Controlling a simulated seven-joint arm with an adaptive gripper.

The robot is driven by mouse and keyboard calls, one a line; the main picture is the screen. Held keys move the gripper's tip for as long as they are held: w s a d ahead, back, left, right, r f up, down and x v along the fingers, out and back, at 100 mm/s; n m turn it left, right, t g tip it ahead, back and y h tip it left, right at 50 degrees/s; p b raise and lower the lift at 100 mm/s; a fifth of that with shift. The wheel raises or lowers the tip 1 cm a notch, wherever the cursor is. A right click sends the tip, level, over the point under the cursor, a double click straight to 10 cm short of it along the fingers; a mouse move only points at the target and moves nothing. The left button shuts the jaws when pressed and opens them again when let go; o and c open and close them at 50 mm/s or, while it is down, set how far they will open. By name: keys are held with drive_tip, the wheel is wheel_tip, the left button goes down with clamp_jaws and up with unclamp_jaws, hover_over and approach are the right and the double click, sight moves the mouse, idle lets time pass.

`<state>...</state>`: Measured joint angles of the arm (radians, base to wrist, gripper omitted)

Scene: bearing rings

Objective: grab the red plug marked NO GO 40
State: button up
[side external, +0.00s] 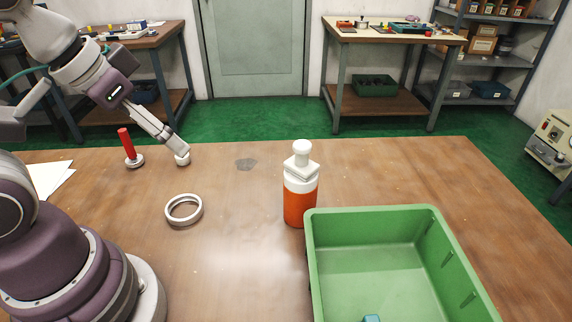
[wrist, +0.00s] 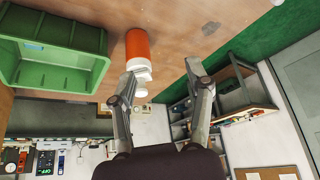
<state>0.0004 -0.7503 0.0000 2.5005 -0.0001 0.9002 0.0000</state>
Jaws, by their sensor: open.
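A plug with a red handle (side external: 126,145) and a pale metal base stands upright at the left back of the table in the side view. Its marking is too small to read. My gripper (side external: 182,154) is to the right of the plug, apart from it, angled down low over the table. A small pale round piece shows at its fingertips; I cannot tell whether it is part of the fingers. In the wrist view my gripper (wrist: 163,68) has its two fingers spread with a clear gap. The red plug does not show there.
A metal ring (side external: 184,210) lies nearer the front. An orange bottle (side external: 299,207) with a white top stands mid-table, beside a green crate (side external: 315,262). They show upside down in the wrist view: bottle (wrist: 138,44), crate (wrist: 88,38). White papers (side external: 52,178) lie at left.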

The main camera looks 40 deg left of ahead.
idle(0.5)
drive_tip(key=n+g+y, duration=0.4)
drive_tip(key=n+g, duration=0.1)
drive_tip(key=n, duration=1.1)
approach(123, 132)
drive_tip(key=f, duration=0.2)
drive_tip(key=x, duration=1)
drive_tip(key=shift+a+f, duration=0.1)
drive_tip(key=shift+a, duration=0.4)
clamp_jaws()
